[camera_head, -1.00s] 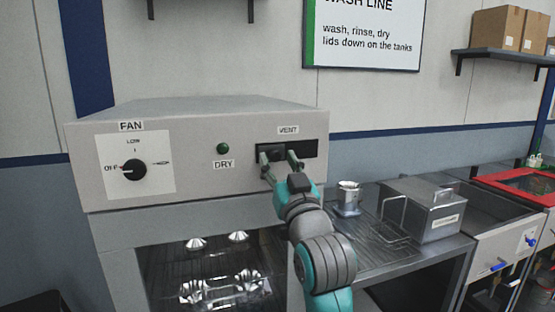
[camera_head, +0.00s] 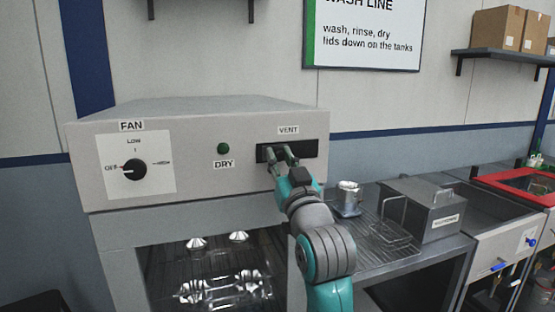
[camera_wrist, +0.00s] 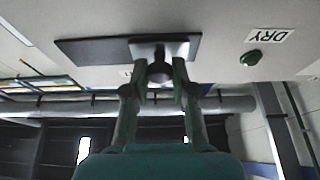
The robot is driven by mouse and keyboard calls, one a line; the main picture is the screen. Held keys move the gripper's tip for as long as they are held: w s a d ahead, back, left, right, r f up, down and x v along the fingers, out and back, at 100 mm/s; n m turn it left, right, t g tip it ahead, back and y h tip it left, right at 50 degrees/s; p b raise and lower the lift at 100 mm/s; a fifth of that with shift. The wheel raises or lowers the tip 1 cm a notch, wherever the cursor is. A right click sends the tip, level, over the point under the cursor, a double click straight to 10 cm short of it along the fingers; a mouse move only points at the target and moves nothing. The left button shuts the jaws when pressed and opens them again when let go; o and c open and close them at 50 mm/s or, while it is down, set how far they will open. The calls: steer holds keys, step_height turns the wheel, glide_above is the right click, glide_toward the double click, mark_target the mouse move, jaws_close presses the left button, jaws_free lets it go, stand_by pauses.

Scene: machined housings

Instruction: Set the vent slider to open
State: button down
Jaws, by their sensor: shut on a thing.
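The vent slider's dark slot (camera_head: 307,148) is under the VENT label (camera_head: 288,130) on the grey dryer front. My gripper (camera_head: 282,154) is at the left-to-middle part of this slot. In the wrist view the slider knob (camera_wrist: 159,75) is round and dark, on a grey plate (camera_wrist: 147,47) in the slot (camera_wrist: 90,50). My gripper's two fingers (camera_wrist: 160,82) are shut on the knob, one on each side. The plate is near the slot end on the DRY side. In the head view the fingers hide most of the knob. No open or closed marking is readable.
Left of the slot are a green DRY button (camera_head: 223,148) and the FAN dial (camera_head: 134,169), pointing at OFF. The wall sign (camera_head: 365,35) hangs above.

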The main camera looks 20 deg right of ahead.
mark_target(305, 143)
steer(key=d, duration=0.7)
steer(key=shift+d, duration=0.1)
steer(key=c, duration=1)
jaws_free()
steer(key=shift+d, duration=0.1)
steer(key=shift+o, duration=0.2)
steer(key=v, duration=1.2)
